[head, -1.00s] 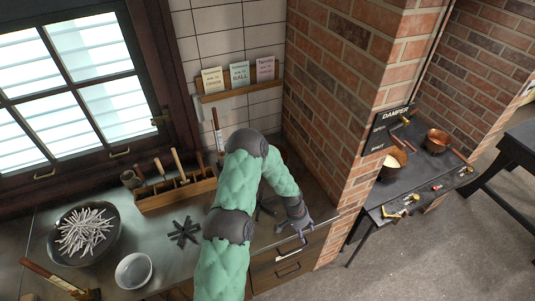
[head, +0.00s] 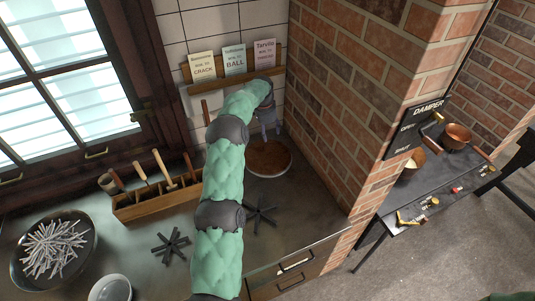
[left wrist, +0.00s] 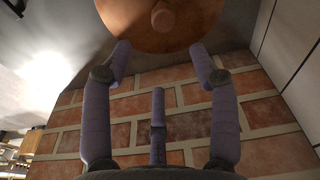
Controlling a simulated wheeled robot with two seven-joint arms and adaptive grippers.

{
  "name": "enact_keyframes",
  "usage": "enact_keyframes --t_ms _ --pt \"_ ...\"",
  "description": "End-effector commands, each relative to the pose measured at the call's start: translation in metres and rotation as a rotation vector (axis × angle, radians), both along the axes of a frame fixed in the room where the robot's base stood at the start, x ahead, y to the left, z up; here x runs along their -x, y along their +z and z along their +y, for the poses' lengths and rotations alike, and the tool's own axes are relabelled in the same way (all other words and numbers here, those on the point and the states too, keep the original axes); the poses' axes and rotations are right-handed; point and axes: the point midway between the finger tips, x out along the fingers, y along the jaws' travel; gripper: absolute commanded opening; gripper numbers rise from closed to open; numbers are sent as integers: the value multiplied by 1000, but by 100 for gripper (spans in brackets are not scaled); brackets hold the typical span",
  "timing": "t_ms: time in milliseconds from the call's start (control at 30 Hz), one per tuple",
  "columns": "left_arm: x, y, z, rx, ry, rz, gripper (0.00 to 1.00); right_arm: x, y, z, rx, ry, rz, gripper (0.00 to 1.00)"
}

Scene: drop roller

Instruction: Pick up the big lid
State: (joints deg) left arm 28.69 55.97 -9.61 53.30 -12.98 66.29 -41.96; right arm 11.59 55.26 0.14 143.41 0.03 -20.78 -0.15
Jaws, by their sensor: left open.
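The big lid (head: 268,157) is a round brown disc with a pale rim around it, on the counter at the back right, close to the brick wall. In the left wrist view the brown lid (left wrist: 128,34) shows at the top edge, with a round knob (left wrist: 163,17) on it. My left gripper (head: 266,134) is at the far side of the lid in the head view. Its fingers (left wrist: 160,55) are spread and empty, with the lid beyond their tips. My right gripper is not in view.
Two dark star-shaped trivets (head: 171,246) (head: 260,214) lie on the counter. A wooden tool box (head: 150,203), a bowl of pale sticks (head: 20,262) and a white bowl (head: 110,289) stand at the left. A card rack (head: 186,72) hangs behind my arm; a brick pillar (head: 335,120) stands at the right.

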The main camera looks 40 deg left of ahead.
Motion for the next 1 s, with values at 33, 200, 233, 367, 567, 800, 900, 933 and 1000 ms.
enact_keyframes --t_ms 33,200,233,367,567,800,900,933,1000 --pt "1 4 6 -6 -1 -1 60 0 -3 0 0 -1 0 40" --pt "2 2 11 -11 -6 4 60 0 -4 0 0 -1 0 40" --pt "1 -1 11 -10 -6 4 60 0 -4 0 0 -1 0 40" --pt "0 -20 10 -10 -5 4 60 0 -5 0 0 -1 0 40" --pt "-3 -43 9 -11 -5 3 60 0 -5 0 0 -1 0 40" --pt "-1 -61 8 -10 -5 4 60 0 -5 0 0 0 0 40" --pt "2 -75 8 -10 -4 4 60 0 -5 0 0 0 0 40" --pt "2 -80 8 -10 -4 5 60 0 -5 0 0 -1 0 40" --pt "0 -90 7 -11 -5 3 60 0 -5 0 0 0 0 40"
